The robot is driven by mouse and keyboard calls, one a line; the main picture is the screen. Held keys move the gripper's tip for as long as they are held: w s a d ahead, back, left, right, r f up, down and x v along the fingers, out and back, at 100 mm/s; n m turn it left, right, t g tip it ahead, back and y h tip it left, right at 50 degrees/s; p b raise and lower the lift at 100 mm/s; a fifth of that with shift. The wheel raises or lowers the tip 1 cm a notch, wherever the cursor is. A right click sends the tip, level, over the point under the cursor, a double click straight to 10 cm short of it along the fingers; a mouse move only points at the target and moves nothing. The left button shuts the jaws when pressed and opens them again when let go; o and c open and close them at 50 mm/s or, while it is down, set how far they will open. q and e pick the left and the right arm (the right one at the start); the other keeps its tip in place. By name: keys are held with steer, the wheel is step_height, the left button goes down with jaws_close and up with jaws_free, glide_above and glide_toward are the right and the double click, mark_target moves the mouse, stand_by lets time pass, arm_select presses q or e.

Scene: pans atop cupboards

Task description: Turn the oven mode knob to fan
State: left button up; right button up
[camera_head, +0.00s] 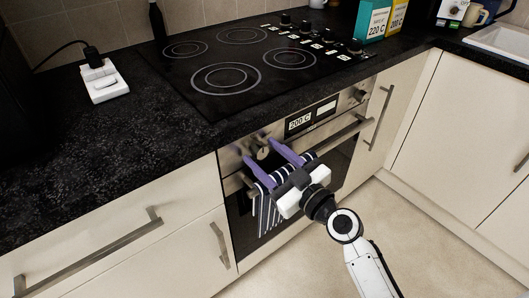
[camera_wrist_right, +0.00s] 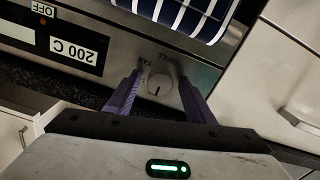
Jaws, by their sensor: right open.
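The oven mode knob (camera_head: 262,153) is a round metal knob at the left end of the oven's control panel. In the right wrist view the knob (camera_wrist_right: 159,84) has a short dark mark on its lower part, with the words FAN and GRILL printed on the panel beyond it. My right gripper (camera_head: 259,152) has purple fingers, spread apart at the knob. In the wrist view the right gripper (camera_wrist_right: 161,77) has a finger on each side of the knob, with visible gaps. I cannot tell how deep the fingertips reach. My left gripper is out of view.
A striped towel (camera_head: 267,208) hangs on the oven handle (camera_head: 343,137) below the knob. A display (camera_head: 311,117) with a 200 C label sits right of the knob. A second knob (camera_head: 359,95) is at the panel's right end. The black worktop (camera_head: 100,170) overhangs the panel.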

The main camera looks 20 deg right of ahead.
steer(key=shift+w+a, duration=0.1)
steer(key=shift+w, duration=0.1)
steer(key=c, duration=1.1)
steer(key=shift+o, duration=0.2)
